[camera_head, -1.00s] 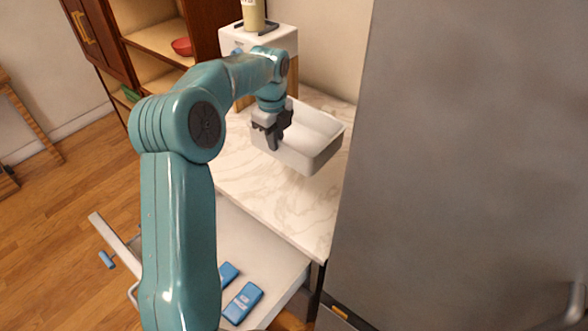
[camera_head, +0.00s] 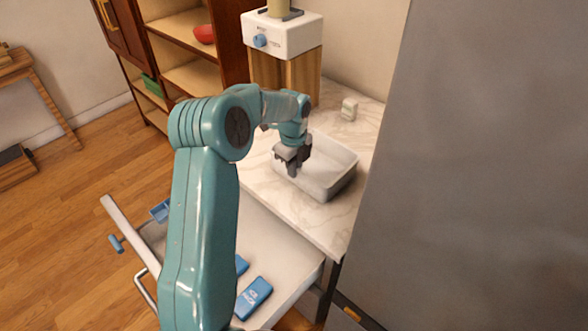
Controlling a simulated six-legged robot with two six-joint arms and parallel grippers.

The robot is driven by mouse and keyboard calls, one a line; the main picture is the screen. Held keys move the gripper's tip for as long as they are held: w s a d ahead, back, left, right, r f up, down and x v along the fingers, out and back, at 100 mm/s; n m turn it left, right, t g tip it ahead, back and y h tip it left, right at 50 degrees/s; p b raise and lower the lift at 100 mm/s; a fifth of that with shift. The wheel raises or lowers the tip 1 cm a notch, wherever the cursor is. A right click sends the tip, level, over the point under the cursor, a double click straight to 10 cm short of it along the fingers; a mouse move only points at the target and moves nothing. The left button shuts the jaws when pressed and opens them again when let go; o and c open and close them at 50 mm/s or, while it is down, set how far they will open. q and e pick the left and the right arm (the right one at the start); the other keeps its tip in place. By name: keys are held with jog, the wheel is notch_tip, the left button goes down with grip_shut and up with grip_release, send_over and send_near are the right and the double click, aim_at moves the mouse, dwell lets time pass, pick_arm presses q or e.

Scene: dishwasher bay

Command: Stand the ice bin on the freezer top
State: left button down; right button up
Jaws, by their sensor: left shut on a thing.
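The ice bin, a pale grey-white open rectangular tub (camera_head: 335,183), is upright and empty at the marble top (camera_head: 290,219), which I take to be the freezer top. I cannot tell for sure whether its base touches the marble. My left gripper (camera_head: 293,170) comes in from the left and is shut on the bin's near left wall. The gripper hides part of that wall. My right gripper is not in view.
A tall grey appliance (camera_head: 470,170) stands close on the right. A white dispenser (camera_head: 284,36) on wooden supports and a small pale object (camera_head: 349,110) stand behind the bin. An open drawer (camera_head: 270,250) with blue packs (camera_head: 254,298) juts out below the marble.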

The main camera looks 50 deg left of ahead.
pick_arm(q)
jog(key=shift+w+f, duration=0.1)
jog(key=c, duration=1.2)
grip_release()
jog(key=shift+a+f, duration=0.1)
jog(key=shift+a, duration=0.2)
jog(key=shift+c, duration=0.2)
jog(key=shift+s, duration=0.25)
jog(key=shift+w+d+r, duration=0.15)
jog(key=shift+d+r, duration=0.05)
jog(key=shift+d, duration=0.05)
jog(key=shift+w+r+p, duration=0.1)
jog(key=shift+r+p, duration=0.2)
jog(key=shift+r, duration=0.05)
jog(key=r+p, duration=0.2)
jog(key=r, duration=0.3)
jog(key=r+p, duration=0.2)
jog(key=r, duration=0.2)
jog(key=shift+s+r, duration=0.2)
jog(key=shift+r, duration=0.2)
jog(key=shift+s+r, duration=0.1)
jog(key=shift+r, duration=0.65)
